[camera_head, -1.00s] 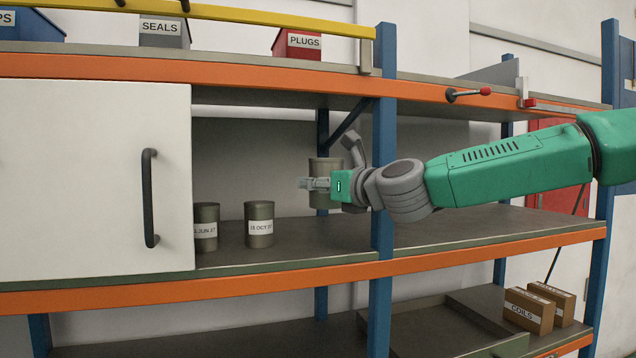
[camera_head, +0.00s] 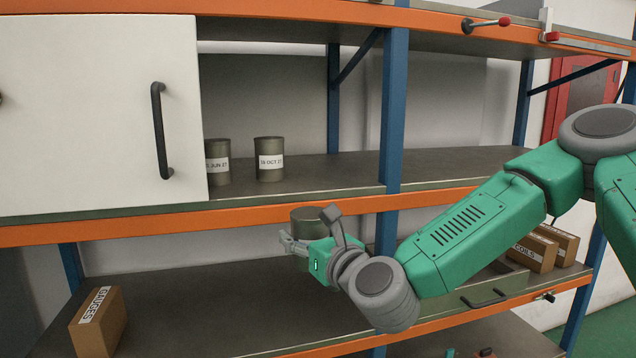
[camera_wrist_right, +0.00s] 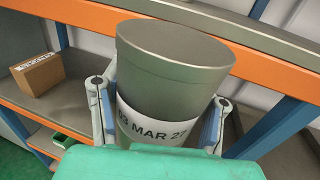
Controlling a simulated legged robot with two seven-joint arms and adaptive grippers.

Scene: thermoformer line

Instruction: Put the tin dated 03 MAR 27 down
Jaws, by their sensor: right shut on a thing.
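The tin dated 03 MAR 27 (camera_wrist_right: 170,58) is a grey-green cylinder with a white label, held upright between the fingers of my right gripper (camera_wrist_right: 160,110). In the head view the tin (camera_head: 309,214) shows only partly behind my right gripper (camera_head: 304,246). The gripper is shut on it, in front of the orange shelf edge and above the lower shelf (camera_head: 200,300). Two similar tins stand on the middle shelf: one reading 15 OCT 27 or similar (camera_head: 269,160), and one ending JUN 27 (camera_head: 217,163), partly behind the white door. My left gripper is not in view.
A GAUGES box (camera_head: 98,322) stands at the left of the lower shelf, and COILS boxes (camera_head: 535,249) at its right. A blue post (camera_head: 394,110) rises beside my right arm. The lower shelf's middle looks clear. The white door (camera_head: 90,110) covers the middle shelf's left part.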

